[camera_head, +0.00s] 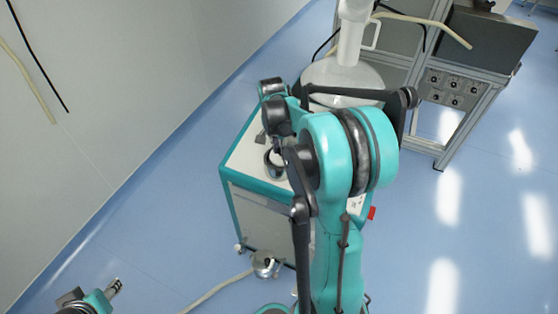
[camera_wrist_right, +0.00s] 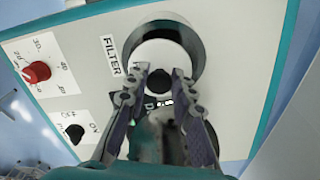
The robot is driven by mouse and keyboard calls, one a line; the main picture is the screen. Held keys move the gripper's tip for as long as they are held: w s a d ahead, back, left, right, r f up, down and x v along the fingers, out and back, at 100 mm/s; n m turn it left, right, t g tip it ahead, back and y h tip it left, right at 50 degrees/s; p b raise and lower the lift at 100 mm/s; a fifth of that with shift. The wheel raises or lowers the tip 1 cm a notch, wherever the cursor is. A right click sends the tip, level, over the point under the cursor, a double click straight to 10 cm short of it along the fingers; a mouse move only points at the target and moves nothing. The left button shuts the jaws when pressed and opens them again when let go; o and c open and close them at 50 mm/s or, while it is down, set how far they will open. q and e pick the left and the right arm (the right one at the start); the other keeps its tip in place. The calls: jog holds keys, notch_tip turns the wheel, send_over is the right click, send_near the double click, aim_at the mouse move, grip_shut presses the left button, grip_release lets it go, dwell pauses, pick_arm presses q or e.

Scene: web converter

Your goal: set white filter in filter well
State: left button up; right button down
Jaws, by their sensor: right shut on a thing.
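The white filter (camera_wrist_right: 160,55) is a round white piece with a dark centre, in the right wrist view. My right gripper (camera_wrist_right: 160,77) is shut on it, one fingertip on each side of the dark centre. The filter well (camera_wrist_right: 190,41) is a dark round opening beside the FILTER label. The filter overlaps the well from above; I cannot tell whether it hangs over the well or sits inside. In the head view my right arm mostly hides this spot. My left gripper (camera_head: 115,287) shows at the lower left edge, away from the machine; its jaws are unclear.
The machine's panel (camera_wrist_right: 75,65) carries a red knob (camera_wrist_right: 36,72) and a black knob (camera_wrist_right: 75,133). A white cylinder-like device (camera_head: 345,75) stands behind my right arm. A grey cabinet (camera_head: 455,90) stands at the upper right. The blue floor is clear at right.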

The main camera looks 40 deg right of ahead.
aim_at(279, 158)
jog(key=shift+w+a+f, duration=0.15)
jog(key=shift+w, duration=0.05)
jog(key=shift+f+b, duration=0.85)
jog(key=shift+f, duration=1.15)
jog(key=shift+f, duration=0.1)
jog(key=c, duration=1.3)
grip_release()
